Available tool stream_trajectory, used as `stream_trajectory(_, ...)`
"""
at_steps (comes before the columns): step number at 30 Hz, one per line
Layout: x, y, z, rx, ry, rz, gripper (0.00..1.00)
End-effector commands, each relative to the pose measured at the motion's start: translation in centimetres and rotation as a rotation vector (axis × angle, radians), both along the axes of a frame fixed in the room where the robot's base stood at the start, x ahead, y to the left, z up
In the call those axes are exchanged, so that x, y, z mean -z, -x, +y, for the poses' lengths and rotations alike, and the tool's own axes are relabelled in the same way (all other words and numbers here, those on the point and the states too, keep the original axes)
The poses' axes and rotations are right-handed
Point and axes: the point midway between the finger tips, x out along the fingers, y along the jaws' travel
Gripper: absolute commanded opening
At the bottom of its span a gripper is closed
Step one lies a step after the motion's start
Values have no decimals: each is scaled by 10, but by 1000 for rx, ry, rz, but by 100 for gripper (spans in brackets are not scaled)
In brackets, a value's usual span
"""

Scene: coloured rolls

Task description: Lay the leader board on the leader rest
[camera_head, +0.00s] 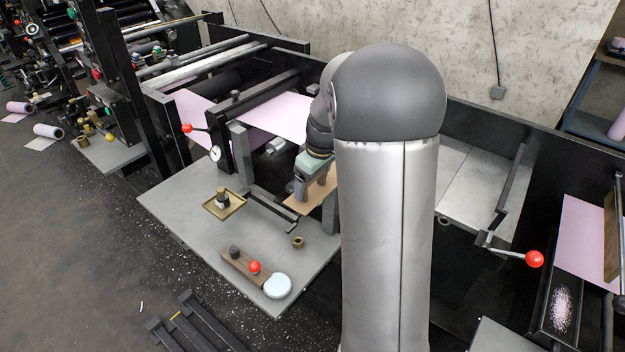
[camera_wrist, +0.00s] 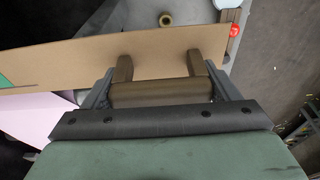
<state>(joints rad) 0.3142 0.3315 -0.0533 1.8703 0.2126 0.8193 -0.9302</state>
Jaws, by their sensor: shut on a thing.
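The leader board is a flat tan board with a brown raised handle; it shows in the head view (camera_head: 322,193) and across the upper wrist view (camera_wrist: 60,62). A green corner mark shows at its left end in the wrist view. My gripper (camera_head: 300,188) is shut on the board's handle, with a finger at each end of the grip bar in the wrist view (camera_wrist: 160,92). The board is above or at the grey table, beside a grey post; I cannot tell whether it touches. A low black bent bar (camera_head: 268,208) on the table may be the leader rest.
The grey table (camera_head: 180,205) holds a brass tray (camera_head: 225,207), a brass ring (camera_head: 298,242) and a wooden block (camera_head: 238,262) with a red knob. Pink web (camera_head: 275,115) runs behind. My arm hides the table's right side.

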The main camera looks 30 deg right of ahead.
Motion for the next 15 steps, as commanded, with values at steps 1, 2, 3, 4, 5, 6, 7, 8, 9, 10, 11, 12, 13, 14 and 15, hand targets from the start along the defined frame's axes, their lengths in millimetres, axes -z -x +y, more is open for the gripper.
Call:
stream_trajectory(1,2,0,0,0,1,0,36)
stream_trajectory(2,2,0,0,0,1,0,36)
stream_trajectory(3,3,0,0,0,1,0,36)
stream_trajectory(4,4,0,0,0,1,0,36)
stream_trajectory(5,4,0,0,0,1,0,36)
stream_trajectory(6,5,0,0,0,1,0,36)
stream_trajectory(7,6,0,0,0,1,0,36)
stream_trajectory(8,5,0,0,0,0,-1,90)
stream_trajectory(9,4,0,0,0,0,-1,100)
stream_trajectory(10,4,0,0,0,1,0,100)
stream_trajectory(11,4,0,0,0,0,0,100)
stream_trajectory(12,4,0,0,0,0,0,100)
stream_trajectory(13,4,0,0,0,0,0,100)
stream_trajectory(14,4,0,0,0,0,0,100)
stream_trajectory(15,5,0,0,0,-1,0,100)
